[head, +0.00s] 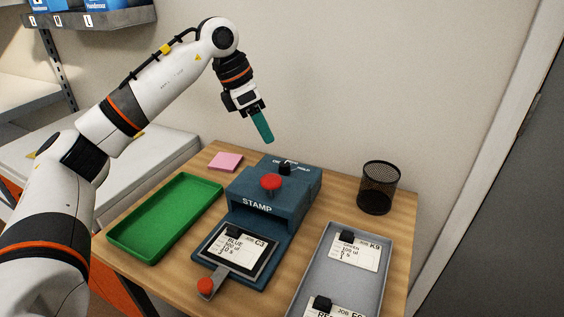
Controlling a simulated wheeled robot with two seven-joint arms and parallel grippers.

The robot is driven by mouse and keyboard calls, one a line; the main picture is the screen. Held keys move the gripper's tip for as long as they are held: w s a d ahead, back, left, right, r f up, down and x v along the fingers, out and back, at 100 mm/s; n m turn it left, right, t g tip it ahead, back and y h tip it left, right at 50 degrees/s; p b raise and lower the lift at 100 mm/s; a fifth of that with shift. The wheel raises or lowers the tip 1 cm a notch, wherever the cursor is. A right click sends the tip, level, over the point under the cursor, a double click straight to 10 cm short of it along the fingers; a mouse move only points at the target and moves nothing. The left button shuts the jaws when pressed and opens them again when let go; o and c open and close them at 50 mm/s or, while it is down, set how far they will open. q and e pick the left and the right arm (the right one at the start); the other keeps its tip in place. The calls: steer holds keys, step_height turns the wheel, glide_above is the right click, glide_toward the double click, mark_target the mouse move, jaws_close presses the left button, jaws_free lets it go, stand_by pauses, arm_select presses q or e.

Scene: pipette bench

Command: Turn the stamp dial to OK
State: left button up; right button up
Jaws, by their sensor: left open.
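The blue stamp machine (258,204) stands on the wooden table. On its top at the back is the small black stamp dial (285,168), between a partly hidden label on the left and a HOLD label on the right. Which label the dial points to is too small to tell. My left gripper (262,126) hangs in the air above and slightly left of the dial, apart from it. Its teal fingers overlap in this view; it is open and empty. My right gripper is not in view.
A red button (271,181) sits just in front of the dial. A card (237,248) lies in the stamp's front bed, by a red-knobbed lever (206,287). Around it are a green tray (166,218), pink notes (226,162), a mesh cup (378,188) and a grey tray (344,228) with cards.

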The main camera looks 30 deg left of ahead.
mark_target(283, 164)
arm_select(q)
steer(key=b+x, duration=0.1)
steer(key=x, duration=0.9)
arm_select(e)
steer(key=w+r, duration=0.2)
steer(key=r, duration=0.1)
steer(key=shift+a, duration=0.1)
arm_select(q)
steer(key=c, duration=1)
